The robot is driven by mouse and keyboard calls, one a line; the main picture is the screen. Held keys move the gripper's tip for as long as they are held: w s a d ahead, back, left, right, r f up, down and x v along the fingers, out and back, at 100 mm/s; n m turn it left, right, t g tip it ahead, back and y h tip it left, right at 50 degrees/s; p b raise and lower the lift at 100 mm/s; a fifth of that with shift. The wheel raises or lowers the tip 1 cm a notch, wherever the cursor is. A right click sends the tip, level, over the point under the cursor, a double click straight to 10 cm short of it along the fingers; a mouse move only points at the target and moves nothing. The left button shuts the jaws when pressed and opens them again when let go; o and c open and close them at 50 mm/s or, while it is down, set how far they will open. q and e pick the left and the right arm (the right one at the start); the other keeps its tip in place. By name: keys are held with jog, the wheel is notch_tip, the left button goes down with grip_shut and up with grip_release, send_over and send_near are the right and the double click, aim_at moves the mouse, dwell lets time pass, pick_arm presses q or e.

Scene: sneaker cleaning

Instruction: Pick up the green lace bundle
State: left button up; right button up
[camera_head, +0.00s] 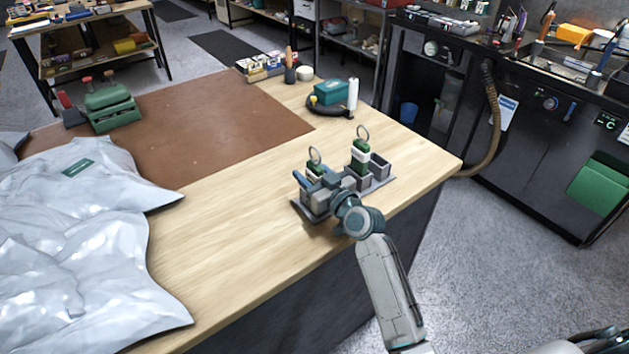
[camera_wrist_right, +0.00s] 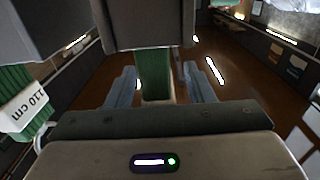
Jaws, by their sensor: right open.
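One green lace bundle (camera_head: 314,167) with a metal ring on top stands in a grey holder near the table's right edge. My right gripper (camera_head: 315,181) is at this bundle and partly hides it. In the right wrist view the open blue fingers (camera_wrist_right: 160,90) stand on either side of a green bundle (camera_wrist_right: 154,72), with gaps visible.
The grey holder (camera_head: 383,167) has empty compartments at its right end. Crumpled silvery bags (camera_head: 80,240) cover the table's left side. A brown mat (camera_head: 200,125), a green press (camera_head: 108,106) and a teal box (camera_head: 332,91) lie farther back. Bare wood (camera_head: 220,230) lies left of the gripper.

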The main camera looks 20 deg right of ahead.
jog(key=shift+w+a, duration=0.1)
jog(key=shift+w, duration=0.2)
grip_shut()
